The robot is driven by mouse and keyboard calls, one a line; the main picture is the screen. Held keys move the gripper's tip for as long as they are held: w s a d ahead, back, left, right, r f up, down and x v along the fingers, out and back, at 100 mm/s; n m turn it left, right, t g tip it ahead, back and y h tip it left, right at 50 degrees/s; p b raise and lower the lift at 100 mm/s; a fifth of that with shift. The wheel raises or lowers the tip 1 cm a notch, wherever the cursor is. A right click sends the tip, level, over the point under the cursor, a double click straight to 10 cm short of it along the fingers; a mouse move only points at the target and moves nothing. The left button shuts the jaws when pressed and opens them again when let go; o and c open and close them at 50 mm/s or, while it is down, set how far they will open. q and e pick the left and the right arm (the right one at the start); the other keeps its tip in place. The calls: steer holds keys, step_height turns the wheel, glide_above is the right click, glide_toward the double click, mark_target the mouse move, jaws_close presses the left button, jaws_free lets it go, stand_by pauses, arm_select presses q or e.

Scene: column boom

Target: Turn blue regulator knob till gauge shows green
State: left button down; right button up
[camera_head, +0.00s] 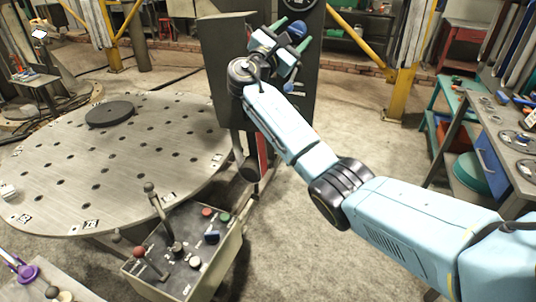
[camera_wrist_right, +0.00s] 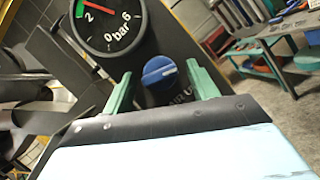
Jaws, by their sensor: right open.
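The blue regulator knob (camera_wrist_right: 160,74) is on a dark panel (camera_head: 222,60), with a white mark on its face. It also shows in the head view (camera_head: 297,30). My right gripper (camera_wrist_right: 159,69) is open, its green fingers on either side of the knob with gaps visible. The black round gauge (camera_wrist_right: 122,38) is just above and left of the knob in the wrist view, cut off at the top. Its red needle points up and left near a green band; the tip is out of frame, so I cannot tell if it is within the green. My left gripper is not in view.
A round perforated metal table (camera_head: 60,165) stands at the left. A control box (camera_head: 205,262) with levers and buttons is in front. A workbench (camera_head: 470,125) with tools is on the right. Open concrete floor (camera_head: 345,130) lies between.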

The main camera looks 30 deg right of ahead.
steer(key=n+t+p, duration=0.1)
steer(key=n, duration=0.2)
steer(key=n+t+p, duration=0.1)
steer(key=n+p, duration=0.1)
steer(key=shift+s+d+r+n+t+y, duration=0.1)
steer(key=shift+d+r+n+t+y, duration=0.1)
steer(key=shift+n+t+y, duration=0.15)
steer(key=f+b+v, duration=0.1)
steer(key=b+v, duration=0.1)
steer(key=v, duration=1.2)
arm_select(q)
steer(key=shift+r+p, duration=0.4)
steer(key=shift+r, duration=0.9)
arm_select(e)
step_height(320, 180, down, 30)
steer(key=y, duration=0.9)
steer(key=shift+w+d+n, duration=0.35)
steer(key=shift+w, duration=0.1)
steer(key=shift+f, duration=0.1)
